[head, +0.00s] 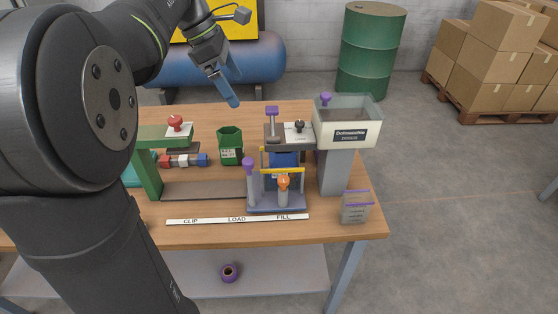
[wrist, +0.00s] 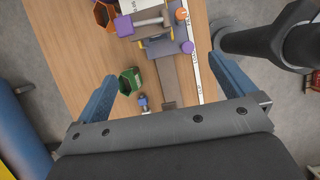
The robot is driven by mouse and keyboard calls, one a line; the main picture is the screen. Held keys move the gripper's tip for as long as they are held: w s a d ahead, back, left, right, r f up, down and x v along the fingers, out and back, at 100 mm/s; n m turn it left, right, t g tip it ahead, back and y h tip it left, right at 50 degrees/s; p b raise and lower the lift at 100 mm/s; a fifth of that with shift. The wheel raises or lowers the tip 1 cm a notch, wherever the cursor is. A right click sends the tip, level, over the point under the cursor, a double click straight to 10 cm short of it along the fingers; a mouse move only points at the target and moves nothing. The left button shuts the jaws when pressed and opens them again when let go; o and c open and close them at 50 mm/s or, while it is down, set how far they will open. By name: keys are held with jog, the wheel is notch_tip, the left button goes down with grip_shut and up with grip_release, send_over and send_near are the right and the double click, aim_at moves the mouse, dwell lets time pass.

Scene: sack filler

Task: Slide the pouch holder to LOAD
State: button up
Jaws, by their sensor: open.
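The pouch holder (head: 290,205) is a blue-grey carriage with a purple-knobbed post (head: 249,170), an orange knob (head: 284,182) and a yellow bar. It stands at the right end of a dark rail (head: 205,190), behind the FILL word on the white label strip (head: 237,219). LOAD is mid-strip and CLIP is at left. A blue pouch (head: 286,159) shows inside the frame. My gripper (head: 232,98) is open and empty, high above the back of the table, apart from the holder. The wrist view shows its blue fingers (wrist: 162,65) wide apart, with the holder (wrist: 167,45) beyond them.
A hopper (head: 345,132) on a grey column stands right of the holder. A green press (head: 150,165) with a red knob stands at the rail's left end. A green bin (head: 230,147) and small coloured blocks (head: 185,160) sit behind the rail.

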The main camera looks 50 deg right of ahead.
aim_at(248, 160)
jog(key=shift+s, duration=0.1)
jog(key=c, duration=0.3)
jog(key=s+y, duration=0.1)
jog(key=s+a+t, duration=0.1)
jog(key=s, duration=0.1)
jog(key=s+t+y, duration=0.1)
jog(key=shift+s+a+y, duration=0.25)
jog(key=shift+y, duration=0.05)
jog(key=c, duration=0.8)
jog(key=shift+t+y, duration=0.3)
jog(key=shift+t, duration=0.3)
jog(key=f, duration=1.7)
jog(key=shift+s+a+f, duration=0.2)
jog(key=shift+s+a, duration=0.1)
grip_shut()
